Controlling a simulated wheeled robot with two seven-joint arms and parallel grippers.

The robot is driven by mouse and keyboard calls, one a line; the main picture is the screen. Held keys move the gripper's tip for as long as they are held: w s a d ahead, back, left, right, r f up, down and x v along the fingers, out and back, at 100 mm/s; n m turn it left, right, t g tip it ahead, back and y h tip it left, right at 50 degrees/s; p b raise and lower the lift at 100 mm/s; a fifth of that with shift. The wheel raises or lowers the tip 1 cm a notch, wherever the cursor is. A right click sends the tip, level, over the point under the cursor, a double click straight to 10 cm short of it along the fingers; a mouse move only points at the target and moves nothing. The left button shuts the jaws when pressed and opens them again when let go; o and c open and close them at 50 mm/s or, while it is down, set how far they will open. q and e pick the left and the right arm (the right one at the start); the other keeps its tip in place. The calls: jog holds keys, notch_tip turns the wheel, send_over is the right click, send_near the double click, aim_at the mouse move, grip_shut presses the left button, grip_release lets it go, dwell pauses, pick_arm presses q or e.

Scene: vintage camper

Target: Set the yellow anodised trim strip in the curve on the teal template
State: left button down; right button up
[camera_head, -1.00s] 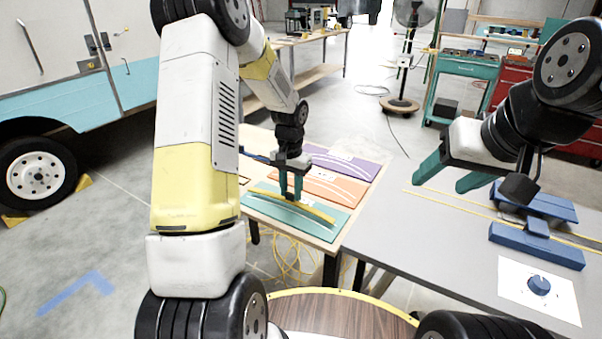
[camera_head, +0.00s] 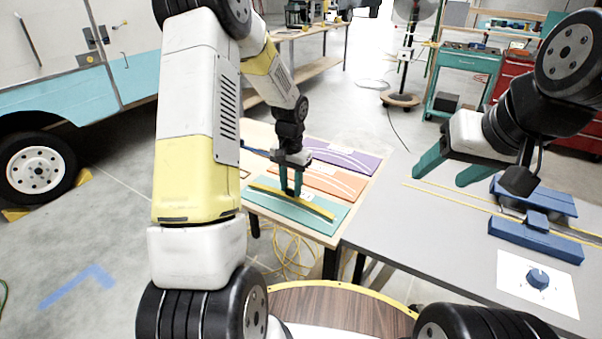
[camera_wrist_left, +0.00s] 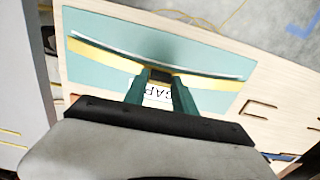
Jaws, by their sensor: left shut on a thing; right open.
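The yellow trim strip (camera_head: 318,208) is a long, thin, bowed bar over the teal template (camera_head: 327,228). My left gripper (camera_head: 291,192) is shut on it near its middle. In the left wrist view the strip (camera_wrist_left: 210,83) runs beside the template's pale curved line (camera_wrist_left: 110,43), on the gripper's side, with a narrow teal gap at both ends. The fingers (camera_wrist_left: 156,80) hide part of the middle. I cannot tell whether the strip touches the template (camera_wrist_left: 200,52). My right gripper (camera_head: 444,172) is open and empty above the grey table.
Orange (camera_head: 325,183) and purple (camera_head: 345,157) templates lie behind the teal one on the wooden table (camera_head: 262,140). The grey table (camera_head: 400,235) holds blue blocks (camera_head: 535,240), thin yellow strips and a blue knob (camera_head: 537,279) on a white sheet.

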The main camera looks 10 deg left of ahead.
pick_arm(q)
jog(key=shift+f, duration=0.65)
dwell(0.6)
jog(key=c, duration=0.9)
grip_release()
jog(key=shift+c, duration=0.2)
notch_tip(320, 180, up, 7)
jog(key=shift+r, duration=0.2)
jog(key=s+r+t, duration=0.2)
jog(key=s+r, duration=0.3)
jog(key=r, duration=0.4)
jog(key=s+d+r+n+t+h, duration=0.1)
jog(key=s+r+t, duration=0.1)
jog(key=s+r, duration=0.3)
jog(key=s+d+r+n+t+h, duration=0.1)
jog(key=s+r, duration=0.5)
jog(key=s, duration=0.8)
jog(key=shift+s+d+n+t, duration=0.25)
jog(key=shift+d+n+t, duration=0.1)
jog(key=shift+n+t, duration=0.2)
